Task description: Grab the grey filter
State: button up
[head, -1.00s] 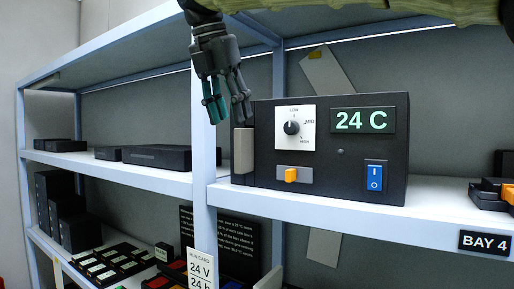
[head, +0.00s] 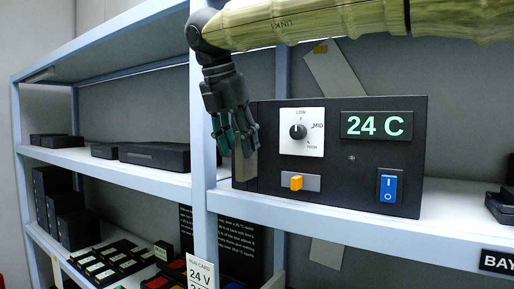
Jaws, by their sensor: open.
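The grey filter (head: 244,170) is an upright grey block at the left end of the black control unit (head: 330,178) on the shelf. Its upper part is hidden behind my fingers. My gripper (head: 234,148) is open, pointing down, with its dark and teal fingertips at the upper part of the filter. I cannot tell whether the fingers touch it or stand in front of it.
The unit has a dial (head: 298,131), a 24 C display, an orange slider (head: 296,183) and a blue switch (head: 388,188). A pale shelf post (head: 203,170) stands just left of the filter. Black boxes (head: 155,155) lie on the left shelf.

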aim_at(243, 159)
jog(key=p+x, duration=0.1)
jog(key=x, duration=0.1)
jog(key=w+p+x, duration=0.1)
jog(key=x, duration=0.1)
jog(key=shift+d+r, duration=0.1)
jog(key=shift+r, duration=0.1)
jog(key=shift+s, duration=0.35)
jog(key=shift+w+f, duration=0.45)
jog(key=shift+w, duration=0.25)
jog(key=shift+s+r, duration=0.15)
jog(key=shift+s, duration=0.15)
jog(key=c, duration=0.7)
grip_shut()
